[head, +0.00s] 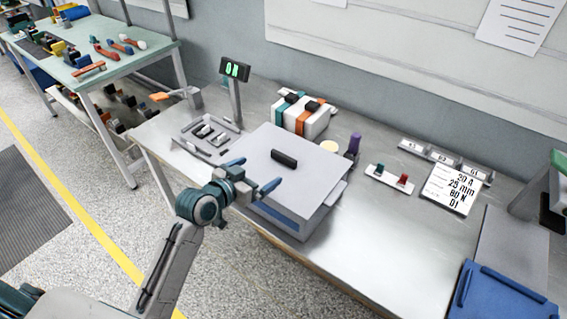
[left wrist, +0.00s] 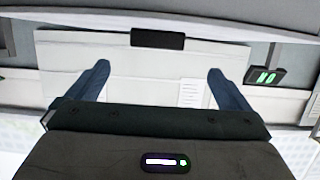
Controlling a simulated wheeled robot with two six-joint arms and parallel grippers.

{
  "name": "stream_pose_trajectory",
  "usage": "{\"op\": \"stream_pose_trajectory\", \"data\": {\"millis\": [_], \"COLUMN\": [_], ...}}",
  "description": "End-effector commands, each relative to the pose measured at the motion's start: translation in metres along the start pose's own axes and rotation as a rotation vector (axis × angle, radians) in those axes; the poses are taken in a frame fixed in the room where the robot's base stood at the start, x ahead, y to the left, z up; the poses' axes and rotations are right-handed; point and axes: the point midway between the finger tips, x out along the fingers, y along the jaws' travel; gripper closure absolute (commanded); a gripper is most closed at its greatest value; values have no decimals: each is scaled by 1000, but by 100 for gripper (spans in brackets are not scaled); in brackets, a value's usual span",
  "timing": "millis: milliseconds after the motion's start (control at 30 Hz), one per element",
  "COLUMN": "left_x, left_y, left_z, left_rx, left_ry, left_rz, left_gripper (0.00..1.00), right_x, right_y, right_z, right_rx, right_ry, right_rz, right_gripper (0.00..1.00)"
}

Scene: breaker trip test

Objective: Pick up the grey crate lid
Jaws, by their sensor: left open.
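The grey crate lid (head: 310,165) lies flat on top of the crate (head: 280,215), which has a blue band low on its front. A black handle (head: 284,158) stands at the middle of the lid. My left gripper (head: 253,175) is open and empty at the near left edge of the lid, short of the handle. In the left wrist view, the black handle (left wrist: 157,40) shows ahead, between the two spread fingers (left wrist: 158,83). My right gripper is not in view.
A lit display on a post (head: 235,70), a grey slotted tray (head: 208,134) and a striped box (head: 300,115) stand behind and left. A purple-topped post (head: 354,145) is close behind the crate.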

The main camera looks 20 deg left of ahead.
Motion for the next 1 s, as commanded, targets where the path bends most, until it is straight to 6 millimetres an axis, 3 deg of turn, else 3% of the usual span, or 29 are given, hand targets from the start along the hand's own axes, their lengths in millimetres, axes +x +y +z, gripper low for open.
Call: {"op": "stream_pose_trajectory", "data": {"millis": [200,467,733,1000], "left_x": [35,55,90,100], "left_y": [0,1,3,3], "left_z": [-3,-3,-1,2], "left_rx": [-5,-4,-4,-1], "left_ry": [2,2,1,1], "left_rz": [0,0,0,-1], "left_gripper": [0,0,0,0], "right_x": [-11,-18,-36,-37], "right_y": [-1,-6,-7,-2], "right_z": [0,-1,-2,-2], "right_rx": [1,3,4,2], "right_ry": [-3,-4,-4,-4], "right_rz": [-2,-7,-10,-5], "right_gripper": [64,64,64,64]}}
